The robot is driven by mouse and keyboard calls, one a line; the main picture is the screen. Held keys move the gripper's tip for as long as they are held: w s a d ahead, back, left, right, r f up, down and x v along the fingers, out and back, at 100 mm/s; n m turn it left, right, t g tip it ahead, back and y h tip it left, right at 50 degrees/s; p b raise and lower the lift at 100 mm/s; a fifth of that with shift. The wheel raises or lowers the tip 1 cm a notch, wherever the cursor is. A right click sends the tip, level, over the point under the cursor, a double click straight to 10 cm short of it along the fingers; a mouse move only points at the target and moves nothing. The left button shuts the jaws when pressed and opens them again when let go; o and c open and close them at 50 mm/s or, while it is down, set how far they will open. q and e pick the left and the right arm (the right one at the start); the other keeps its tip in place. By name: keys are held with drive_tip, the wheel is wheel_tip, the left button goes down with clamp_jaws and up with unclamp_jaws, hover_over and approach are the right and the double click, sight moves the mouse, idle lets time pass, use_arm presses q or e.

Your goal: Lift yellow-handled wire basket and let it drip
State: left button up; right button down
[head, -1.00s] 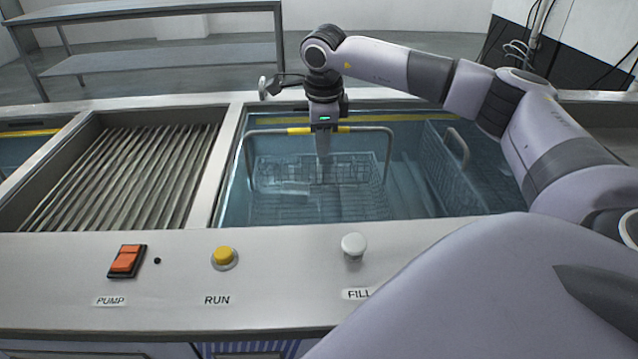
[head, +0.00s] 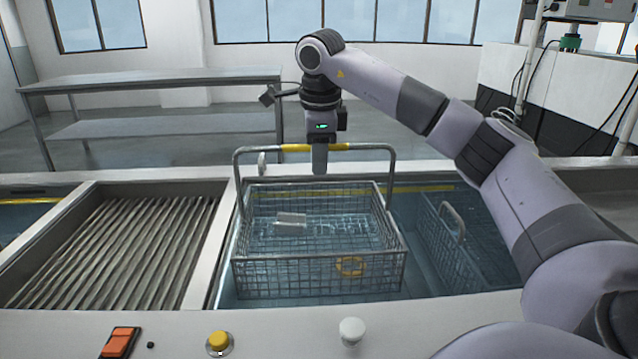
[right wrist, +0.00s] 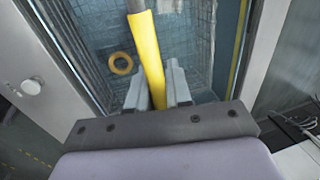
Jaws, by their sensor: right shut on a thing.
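The wire basket (head: 318,276) hangs level above the blue liquid of the tank, its lower part near the tank's front edge in the head view. Its tall handle has yellow sleeves (head: 297,148). My right gripper (head: 320,165) is shut on the handle's top bar. In the right wrist view the yellow sleeve (right wrist: 146,55) runs between the two fingers (right wrist: 158,88). A small pale block (head: 290,222) and a yellow ring (head: 350,266) show in or through the basket; the ring also shows in the right wrist view (right wrist: 121,63). My left gripper is out of view.
The slatted drain bay (head: 120,245) lies left of the tank, beyond a metal divider. A second wire basket (head: 445,240) sits in the liquid at right. The front panel has an orange switch (head: 119,342), a yellow button (head: 219,341) and a white knob (head: 351,329).

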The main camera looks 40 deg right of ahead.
wheel_tip(320, 180, up, 8)
drive_tip(key=shift+f+p, duration=0.2)
drive_tip(key=shift+p, duration=0.5)
drive_tip(key=shift+r+p, duration=0.7)
drive_tip(key=shift+p, duration=0.15)
idle(0.3)
idle(4.8)
